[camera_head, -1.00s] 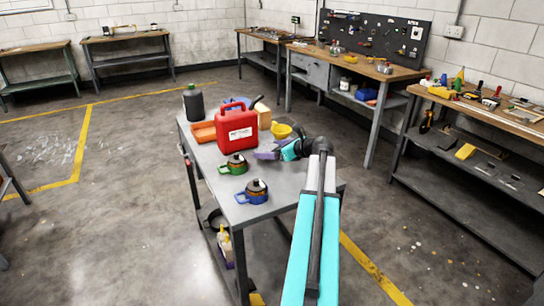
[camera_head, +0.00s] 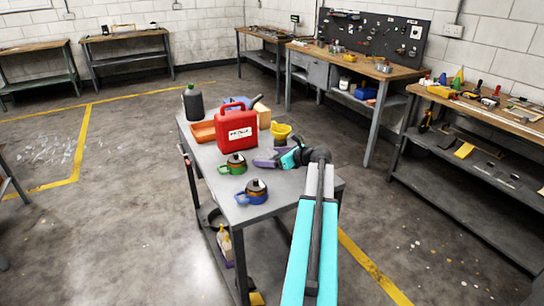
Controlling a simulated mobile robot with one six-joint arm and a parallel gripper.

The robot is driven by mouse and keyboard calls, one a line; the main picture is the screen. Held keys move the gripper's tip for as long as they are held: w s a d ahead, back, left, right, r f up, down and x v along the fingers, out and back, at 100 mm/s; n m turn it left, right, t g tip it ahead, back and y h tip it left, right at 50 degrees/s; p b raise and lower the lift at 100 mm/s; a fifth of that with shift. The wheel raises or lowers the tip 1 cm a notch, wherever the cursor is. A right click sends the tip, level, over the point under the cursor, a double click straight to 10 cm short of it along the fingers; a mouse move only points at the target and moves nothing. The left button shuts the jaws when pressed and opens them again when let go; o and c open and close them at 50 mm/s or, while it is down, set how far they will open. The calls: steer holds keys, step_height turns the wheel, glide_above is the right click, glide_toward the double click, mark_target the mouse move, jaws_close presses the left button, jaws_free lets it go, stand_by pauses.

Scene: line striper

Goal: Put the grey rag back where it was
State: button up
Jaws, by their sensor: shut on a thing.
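A greyish-purple cloth, which looks like the grey rag (camera_head: 264,163), shows at the end of my gripper (camera_head: 275,160). My gripper is shut on it, low over the right part of the grey cart top (camera_head: 286,187). I cannot tell whether the rag touches the cart top. The fingertips are small and partly hidden by the rag and the wrist.
A red canister (camera_head: 237,130), a yellow funnel (camera_head: 281,131), a green-handled pot (camera_head: 234,164) and a blue-handled pot (camera_head: 254,192) stand on the cart close by. A dark bottle (camera_head: 193,103) and an orange tray (camera_head: 203,131) are farther back.

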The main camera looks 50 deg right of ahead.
steer(key=shift+f, duration=0.1)
steer(key=o, duration=0.9)
steer(key=shift+s+r, duration=0.1)
steer(key=shift+r, duration=0.1)
steer(key=b+v, duration=0.1)
steer(key=v, duration=1.1)
